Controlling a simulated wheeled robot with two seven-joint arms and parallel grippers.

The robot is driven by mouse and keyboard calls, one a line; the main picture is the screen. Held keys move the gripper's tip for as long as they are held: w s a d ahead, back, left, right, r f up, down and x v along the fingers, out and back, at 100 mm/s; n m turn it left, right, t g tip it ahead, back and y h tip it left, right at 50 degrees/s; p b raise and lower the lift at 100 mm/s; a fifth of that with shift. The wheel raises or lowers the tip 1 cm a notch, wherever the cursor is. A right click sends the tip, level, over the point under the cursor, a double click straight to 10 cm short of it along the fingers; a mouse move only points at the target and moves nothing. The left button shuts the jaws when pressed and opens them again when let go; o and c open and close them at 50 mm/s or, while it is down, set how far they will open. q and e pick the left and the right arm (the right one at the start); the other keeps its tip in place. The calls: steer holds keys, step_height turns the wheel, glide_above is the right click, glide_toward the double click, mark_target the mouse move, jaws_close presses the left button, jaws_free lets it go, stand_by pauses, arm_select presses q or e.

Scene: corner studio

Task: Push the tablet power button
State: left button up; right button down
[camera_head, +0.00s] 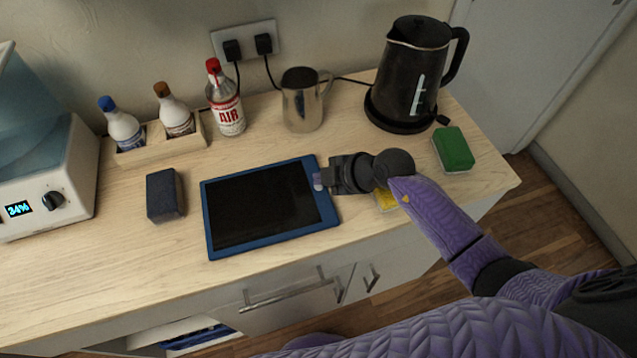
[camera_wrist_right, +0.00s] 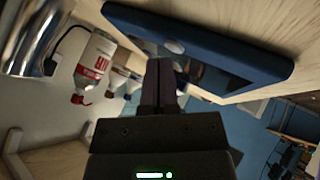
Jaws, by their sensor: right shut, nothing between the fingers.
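The tablet (camera_head: 213,247) has a blue frame and a dark screen and lies flat on the wooden counter. In the head view my right gripper (camera_head: 320,180) is shut and empty at the tablet's right edge, over a small pale round button (camera_head: 318,187) on the frame. In the right wrist view the tablet (camera_wrist_right: 235,50) fills the upper part, with the pale oval button (camera_wrist_right: 174,47) on its frame. The shut fingertips (camera_wrist_right: 160,62) are close to that button; I cannot tell whether they touch it. My left gripper is not in view.
A dark block (camera_head: 165,195) lies left of the tablet. A metal jug (camera_head: 302,108), a red-capped bottle (camera_head: 226,105) and a black kettle (camera_head: 410,80) stand behind. A green sponge (camera_head: 454,150) lies at right, and something yellow (camera_head: 386,200) is partly under my right arm.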

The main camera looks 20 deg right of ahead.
steer(key=shift+s+a+f, duration=0.15)
steer(key=shift+s+f, duration=0.1)
steer(key=shift+f, duration=0.2)
steer(key=shift+s+a+f, duration=0.1)
steer(key=shift+s+f, duration=0.1)
steer(key=shift+f, duration=0.2)
stand_by(0.4)
steer(key=shift+r, duration=0.1)
steer(key=shift+w+r+p, duration=0.1)
steer(key=shift+r+p, duration=0.25)
steer(key=shift+p, duration=0.1)
steer(key=shift+w+d+r+p, duration=0.1)
steer(key=shift+d+p, duration=0.05)
steer(key=shift+p, duration=0.15)
steer(key=shift+w+d+r+p, duration=0.1)
steer(key=shift+d+r+p, duration=0.05)
steer(key=shift+r+p, duration=0.4)
step_height(320, 180, up, 5)
steer(key=p, duration=0.5)
steer(key=shift+w+d+f, duration=0.1)
steer(key=shift+f, duration=0.2)
